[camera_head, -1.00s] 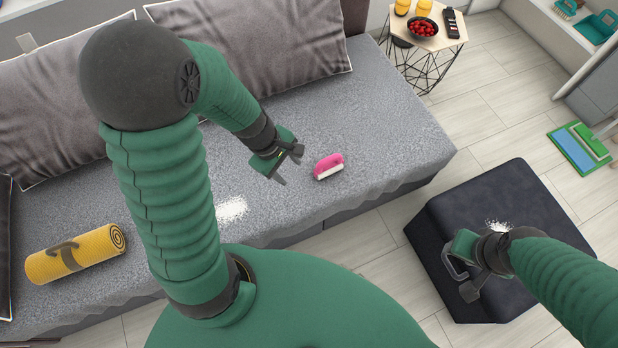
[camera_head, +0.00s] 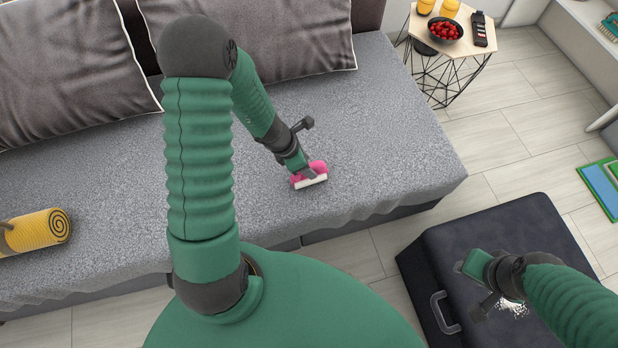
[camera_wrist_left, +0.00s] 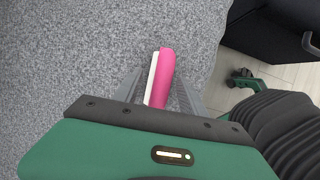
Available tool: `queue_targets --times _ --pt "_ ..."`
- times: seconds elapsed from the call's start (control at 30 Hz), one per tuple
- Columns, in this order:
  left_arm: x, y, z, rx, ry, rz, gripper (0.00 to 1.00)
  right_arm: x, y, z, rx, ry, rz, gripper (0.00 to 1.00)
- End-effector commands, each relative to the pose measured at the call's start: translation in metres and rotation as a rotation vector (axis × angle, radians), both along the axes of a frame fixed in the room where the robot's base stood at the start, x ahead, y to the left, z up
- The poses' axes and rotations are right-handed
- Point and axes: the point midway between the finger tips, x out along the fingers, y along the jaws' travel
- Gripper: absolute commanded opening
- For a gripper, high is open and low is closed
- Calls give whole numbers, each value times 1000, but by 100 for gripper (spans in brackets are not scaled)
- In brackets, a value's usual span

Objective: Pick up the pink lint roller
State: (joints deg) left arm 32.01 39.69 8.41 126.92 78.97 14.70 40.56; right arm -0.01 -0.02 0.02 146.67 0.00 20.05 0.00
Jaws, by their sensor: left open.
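The pink lint roller (camera_head: 311,178), with a white strip along its front edge, lies on the grey sofa seat (camera_head: 385,110). My left gripper (camera_head: 304,174) is down at the roller and partly covers it. In the left wrist view the roller (camera_wrist_left: 165,75) lies between the two open fingers of my left gripper (camera_wrist_left: 158,92), with a gap visible on each side. Its near end is hidden behind the gripper body. My right gripper (camera_head: 478,285) hangs over the dark ottoman (camera_head: 455,250), away from the roller; its fingers are too unclear to judge.
A rolled yellow mat (camera_head: 38,231) lies at the sofa's left. Dark cushions (camera_head: 250,40) line the back. A side table (camera_head: 455,48) holds a bowl of red fruit (camera_head: 445,30), orange glasses and a remote (camera_head: 483,30). White specks (camera_head: 515,308) lie on the ottoman.

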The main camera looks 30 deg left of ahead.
Motion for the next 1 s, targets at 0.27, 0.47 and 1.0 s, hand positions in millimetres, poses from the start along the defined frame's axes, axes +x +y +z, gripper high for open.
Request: queue_targets --times 0.27,0.47,1.0 --pt "14 -12 -40 0 0 -1 49 0 0 -29 0 1 -1 38" --pt "14 -12 -37 0 -1 -2 44 0 0 -26 0 0 0 38" --pt "14 -13 -37 -1 -1 -2 0 0 0 -26 0 0 0 38"
